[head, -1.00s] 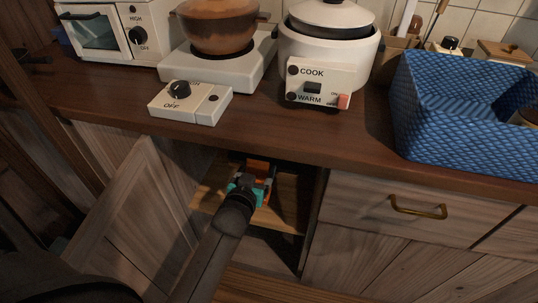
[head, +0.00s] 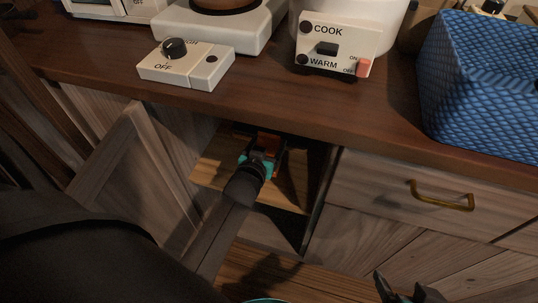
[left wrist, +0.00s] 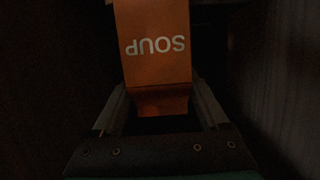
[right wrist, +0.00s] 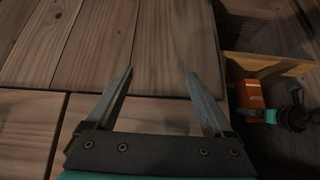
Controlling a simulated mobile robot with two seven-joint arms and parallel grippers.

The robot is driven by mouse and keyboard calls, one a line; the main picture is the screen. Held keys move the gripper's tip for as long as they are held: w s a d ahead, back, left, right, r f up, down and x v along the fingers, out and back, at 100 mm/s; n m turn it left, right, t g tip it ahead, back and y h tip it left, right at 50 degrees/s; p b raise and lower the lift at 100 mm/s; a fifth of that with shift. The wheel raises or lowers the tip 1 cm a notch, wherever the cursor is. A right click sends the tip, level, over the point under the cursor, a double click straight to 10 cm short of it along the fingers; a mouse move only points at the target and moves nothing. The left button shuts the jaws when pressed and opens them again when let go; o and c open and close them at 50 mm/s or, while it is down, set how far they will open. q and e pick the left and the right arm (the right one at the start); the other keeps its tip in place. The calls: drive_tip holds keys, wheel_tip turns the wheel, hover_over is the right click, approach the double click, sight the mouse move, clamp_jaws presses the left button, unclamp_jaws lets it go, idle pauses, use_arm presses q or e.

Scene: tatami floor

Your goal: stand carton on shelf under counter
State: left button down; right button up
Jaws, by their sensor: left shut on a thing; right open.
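The orange carton (left wrist: 155,45), printed SOUP, shows upside down in the left wrist view between my left gripper's fingers (left wrist: 161,98). In the head view my left gripper (head: 262,158) reaches into the open cabinet under the counter, shut on the carton (head: 268,141), which is mostly hidden by the gripper. The light wooden shelf (head: 213,170) lies below them. The carton also shows in the right wrist view (right wrist: 256,102). I cannot tell whether its base touches the shelf. My right gripper (right wrist: 158,80) is open and empty, low in front of the cabinet fronts; it also shows in the head view (head: 398,290).
The wooden counter (head: 110,62) overhangs the opening. A cabinet door (head: 110,165) stands open at the left. A drawer with a brass handle (head: 440,196) is at the right. A cooker (head: 340,45), a burner (head: 222,38) and a blue basket (head: 480,85) stand on the counter.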

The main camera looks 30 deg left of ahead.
use_arm(q)
drive_tip(key=shift+w+f+b, duration=0.1)
drive_tip(key=shift+f+b, duration=0.3)
drive_tip(key=shift+f, duration=0.15)
drive_tip(key=shift+f+b, duration=0.35)
drive_tip(key=shift+f, duration=0.15)
drive_tip(key=shift+f+b, duration=0.35)
drive_tip(key=shift+f, duration=0.5)
use_arm(e)
drive_tip(key=w+a+t+y, duration=0.3)
drive_tip(key=a+t, duration=0.2)
drive_tip(key=shift+a+r, duration=0.35)
drive_tip(key=shift+r, duration=0.1)
use_arm(q)
drive_tip(key=shift+f+b, duration=0.1)
drive_tip(key=shift+b, duration=0.25)
unclamp_jaws()
drive_tip(key=shift+f, duration=0.2)
use_arm(e)
drive_tip(key=shift+a+r, duration=0.1)
use_arm(q)
drive_tip(key=shift+r, duration=0.1)
